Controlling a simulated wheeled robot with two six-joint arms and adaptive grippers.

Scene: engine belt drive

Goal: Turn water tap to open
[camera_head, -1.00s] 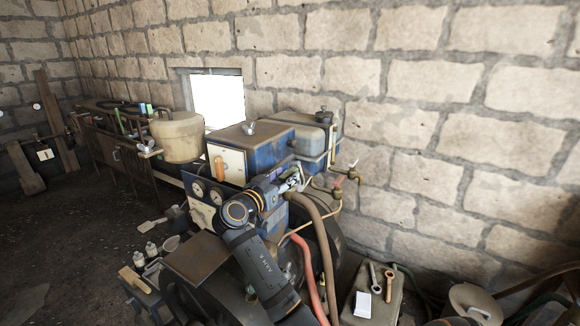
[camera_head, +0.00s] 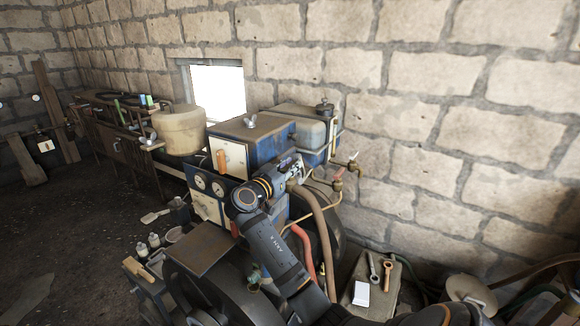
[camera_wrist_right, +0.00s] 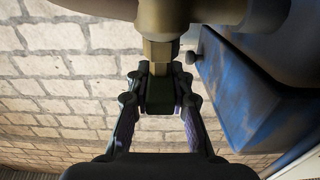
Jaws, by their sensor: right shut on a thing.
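My right gripper (camera_head: 294,172) reaches up beside the blue engine housing, just above a thick brown hose. The fitting has a hexagonal part and joins a wider round brass body above. In the head view the gripper hides the gripped part. My left gripper is not in view.
The blue engine tank (camera_head: 250,135) stands close behind the gripper. A brown hose (camera_head: 323,225) and red hose (camera_head: 305,250) hang below it. A stone wall (camera_head: 420,120) is at the back. A crate (camera_head: 388,300) with wrenches stands at lower right.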

